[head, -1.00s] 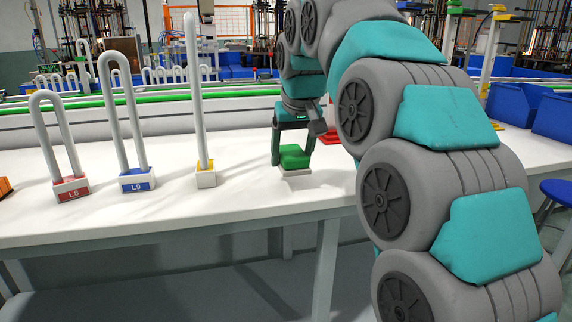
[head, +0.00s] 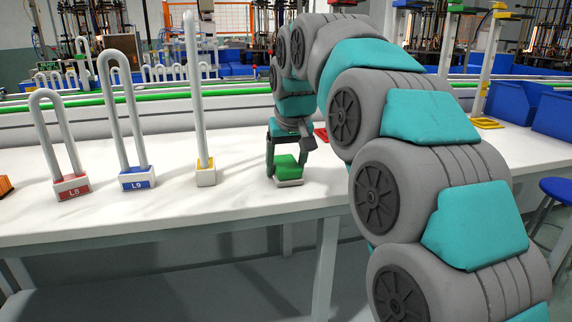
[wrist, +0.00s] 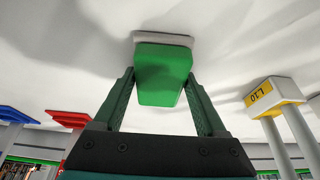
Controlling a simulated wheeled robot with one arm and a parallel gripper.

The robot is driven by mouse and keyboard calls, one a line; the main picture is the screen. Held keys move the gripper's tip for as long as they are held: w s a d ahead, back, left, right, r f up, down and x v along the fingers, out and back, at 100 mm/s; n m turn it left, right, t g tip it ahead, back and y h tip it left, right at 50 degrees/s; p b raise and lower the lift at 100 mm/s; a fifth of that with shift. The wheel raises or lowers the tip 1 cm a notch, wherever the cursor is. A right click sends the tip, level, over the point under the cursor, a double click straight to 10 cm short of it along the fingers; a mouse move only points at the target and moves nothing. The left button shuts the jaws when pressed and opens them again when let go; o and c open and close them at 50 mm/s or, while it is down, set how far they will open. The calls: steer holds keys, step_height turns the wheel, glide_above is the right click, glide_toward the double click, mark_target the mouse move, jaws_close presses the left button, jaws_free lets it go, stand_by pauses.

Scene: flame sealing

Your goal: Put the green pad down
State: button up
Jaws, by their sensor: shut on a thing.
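The green pad (head: 286,162) is a green block on a flat pale base, and it is at the table top right of the lamp with the yellow base. My gripper (head: 287,155) points down over it with a finger on each side. In the wrist view the green pad (wrist: 160,78) is between the two fingertips of my gripper (wrist: 160,76), which is shut on it. Its pale base faces the white table (head: 238,190). I cannot tell whether the base touches the table or hangs just above it.
Left of the pad stand tube lamps: a red-based one (head: 72,187), a blue-based one labelled L9 (head: 137,178) and a tall yellow-based one (head: 205,172). A red piece (head: 321,135) lies behind my gripper. Blue bins (head: 514,102) are far right.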

steer(key=shift+f, duration=0.3)
steer(key=o, duration=1.1)
steer(key=shift+f, duration=0.1)
steer(key=shift+s+r, duration=0.1)
steer(key=shift+r, duration=0.45)
steer(key=v, duration=1.1)
steer(key=shift+r, duration=0.4)
steer(key=shift+s+d, duration=0.1)
